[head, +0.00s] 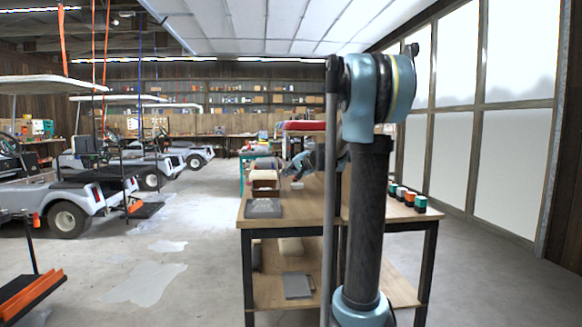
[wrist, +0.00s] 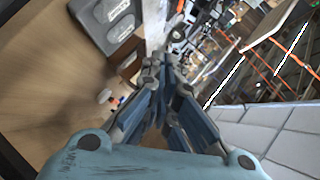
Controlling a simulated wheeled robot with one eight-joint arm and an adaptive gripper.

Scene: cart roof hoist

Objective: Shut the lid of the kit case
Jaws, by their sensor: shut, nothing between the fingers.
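A brown box-like case (head: 265,186), which looks like the kit case, stands on the wooden workbench (head: 310,210). Its upper part is paler, but it is too small to tell how its lid stands. In the wrist view a brown box edge (wrist: 130,65) shows just left of my fingertips, partly hidden by them. My gripper (wrist: 160,62) is shut and empty, pointing toward that side of the bench. In the head view my arm covers much of the bench, and the fingertips cannot be made out clearly.
A dark grey moulded tray (head: 264,208) lies on the bench's near left corner; it also shows in the wrist view (wrist: 107,22). Several small coloured containers (head: 409,198) stand along the bench's right edge. Carts (head: 80,190) stand at left. The floor between is open.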

